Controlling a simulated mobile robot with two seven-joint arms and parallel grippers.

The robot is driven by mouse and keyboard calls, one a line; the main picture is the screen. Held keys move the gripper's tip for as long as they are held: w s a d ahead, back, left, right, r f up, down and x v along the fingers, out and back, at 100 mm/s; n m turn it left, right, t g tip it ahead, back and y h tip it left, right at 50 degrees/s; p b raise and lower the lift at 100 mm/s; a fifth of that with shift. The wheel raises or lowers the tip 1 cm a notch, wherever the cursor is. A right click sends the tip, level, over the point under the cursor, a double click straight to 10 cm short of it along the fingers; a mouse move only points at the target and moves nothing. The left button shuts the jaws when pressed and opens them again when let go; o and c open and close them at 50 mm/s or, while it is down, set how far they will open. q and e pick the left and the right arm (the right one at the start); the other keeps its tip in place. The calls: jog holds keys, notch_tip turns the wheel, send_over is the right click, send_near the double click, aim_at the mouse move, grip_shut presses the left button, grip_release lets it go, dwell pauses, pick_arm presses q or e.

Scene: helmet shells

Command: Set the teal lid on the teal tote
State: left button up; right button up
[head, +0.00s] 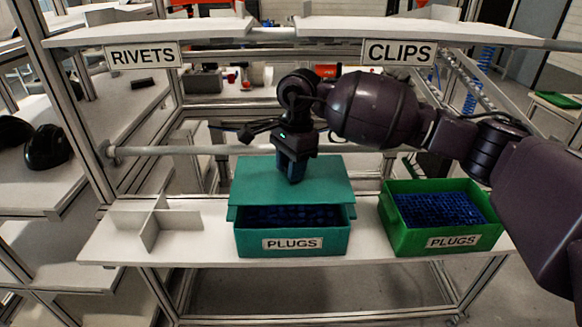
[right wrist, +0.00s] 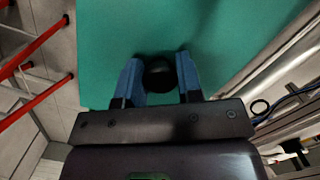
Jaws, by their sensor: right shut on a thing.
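The teal tote (head: 250,243), marked PLUGS, stands on the white shelf and holds dark blue pieces. The teal lid (head: 325,180) is over the tote. A gap shows between the lid's front edge and the tote's front wall, with blue contents visible there. I cannot tell whether the lid's back touches the tote. My right gripper (head: 292,178) points down at the lid's middle. In the right wrist view its two blue fingers stand either side of the lid's round black knob (right wrist: 158,73), shut on it. My left gripper is not in view.
A green bin (head: 405,238), also marked PLUGS and full of blue pieces, stands right of the tote. White dividers (head: 150,228) stand on the shelf at left. An upper shelf (head: 330,30) with RIVETS and CLIPS signs runs behind and above the gripper.

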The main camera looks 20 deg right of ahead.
jog(key=shift+f+b, duration=1.25)
jog(key=shift+f, duration=0.45)
jog(key=shift+f+b, duration=1.05)
jog(key=shift+f, duration=0.45)
jog(key=o, duration=1)
jog(key=shift+w+d+r, duration=0.1)
jog(key=shift+d+r, duration=0.05)
jog(key=shift+r, duration=1.1)
jog(key=shift+d+r, duration=0.2)
jog(key=shift+r, duration=1.05)
jog(key=shift+w+d+r, duration=0.1)
jog(key=shift+d+r, duration=0.05)
jog(key=shift+r, duration=1.1)
